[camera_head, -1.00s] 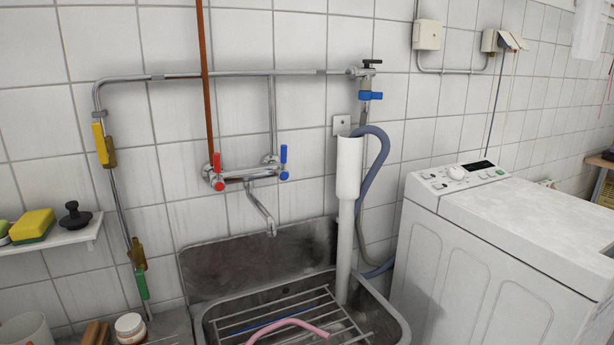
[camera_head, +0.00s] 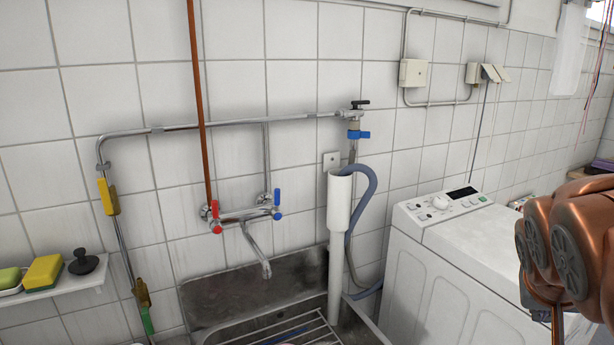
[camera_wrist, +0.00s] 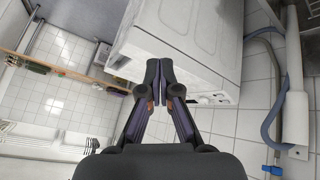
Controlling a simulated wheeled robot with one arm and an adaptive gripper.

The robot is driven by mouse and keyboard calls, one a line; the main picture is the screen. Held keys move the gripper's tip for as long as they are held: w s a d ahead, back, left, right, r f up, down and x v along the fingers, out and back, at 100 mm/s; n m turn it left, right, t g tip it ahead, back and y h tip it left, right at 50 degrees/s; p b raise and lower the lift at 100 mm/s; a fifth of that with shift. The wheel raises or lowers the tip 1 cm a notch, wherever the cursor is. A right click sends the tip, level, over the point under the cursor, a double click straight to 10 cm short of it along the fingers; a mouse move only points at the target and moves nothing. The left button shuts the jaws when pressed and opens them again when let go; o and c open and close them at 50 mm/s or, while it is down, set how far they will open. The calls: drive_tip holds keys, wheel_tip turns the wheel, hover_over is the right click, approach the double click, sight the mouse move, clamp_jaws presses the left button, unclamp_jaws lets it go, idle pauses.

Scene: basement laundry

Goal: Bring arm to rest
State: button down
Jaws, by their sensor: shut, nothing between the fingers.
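My gripper (camera_wrist: 158,82) shows in the wrist view with its two dark fingers together and nothing between them. In that view its tips stand in front of the white washing machine (camera_wrist: 190,38), and I cannot tell the distance between them. In the head view my copper-coloured arm is at the right edge, in front of the washing machine (camera_head: 440,282). My gripper's fingers are not clear there.
A metal sink (camera_head: 255,287) with a wire rack stands left of the washing machine. A white standpipe (camera_head: 338,205) and grey-blue hose (camera_head: 362,208) rise between them. A wall shelf (camera_head: 60,287) holds a yellow sponge (camera_head: 43,272) and a black plug (camera_head: 84,262).

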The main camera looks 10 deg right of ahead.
drive_tip(key=s+a+f+n+g+y+p, duration=0.2)
drive_tip(key=s+a+p, duration=0.3)
drive_tip(key=a, duration=0.5)
drive_tip(key=s+a+f+n+g+y+p, duration=0.2)
drive_tip(key=s+a, duration=0.5)
drive_tip(key=a, duration=0.4)
drive_tip(key=n+g+y+p, duration=0.1)
drive_tip(key=n+g+p, duration=0.1)
drive_tip(key=p, duration=0.1)
drive_tip(key=shift+s+y+p, duration=0.3)
drive_tip(key=shift+y, duration=0.1)
drive_tip(key=shift+f, duration=0.1)
